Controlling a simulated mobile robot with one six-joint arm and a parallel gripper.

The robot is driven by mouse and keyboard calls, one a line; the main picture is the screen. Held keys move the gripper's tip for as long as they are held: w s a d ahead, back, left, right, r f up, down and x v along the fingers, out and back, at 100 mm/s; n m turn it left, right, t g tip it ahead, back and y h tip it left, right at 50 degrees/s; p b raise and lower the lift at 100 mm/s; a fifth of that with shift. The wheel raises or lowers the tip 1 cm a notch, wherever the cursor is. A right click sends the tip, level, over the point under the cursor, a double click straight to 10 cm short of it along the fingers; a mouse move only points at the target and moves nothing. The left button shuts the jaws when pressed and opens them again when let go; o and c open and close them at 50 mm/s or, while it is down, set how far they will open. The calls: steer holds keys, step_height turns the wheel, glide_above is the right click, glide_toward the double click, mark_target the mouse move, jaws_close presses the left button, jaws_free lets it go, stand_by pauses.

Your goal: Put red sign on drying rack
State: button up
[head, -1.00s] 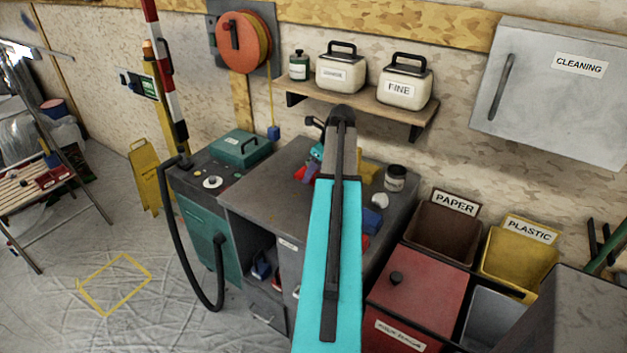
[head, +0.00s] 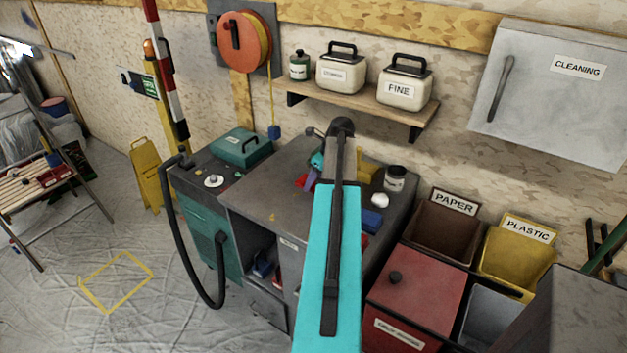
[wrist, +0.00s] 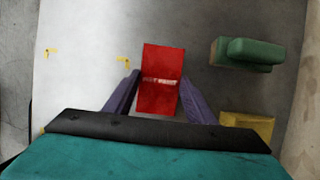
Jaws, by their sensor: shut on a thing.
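The red sign (wrist: 162,78) is a folded red piece with pale lettering across its middle. In the wrist view it sits between the two purple fingers of my gripper (wrist: 160,92), which is shut on it. In the head view a bit of red sign (head: 301,181) shows beside my arm over the grey workbench; my arm hides most of the gripper. I cannot tell whether the sign touches the bench top. A slatted wooden rack (head: 28,192) on metal legs, likely the drying rack, stands at the far left with red and blue items on it.
The grey workbench (head: 262,193) holds a blue block (head: 372,221) and jars at its right. A green machine with a hose (head: 208,290) adjoins it. Sorting bins (head: 440,243) stand at the right. Open floor with a yellow square (head: 117,282) lies between rack and bench.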

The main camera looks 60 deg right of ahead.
steer(key=shift+f, duration=0.1)
steer(key=o, duration=1)
steer(key=shift+o, duration=0.2)
steer(key=b+v, duration=0.2)
steer(key=v, duration=1)
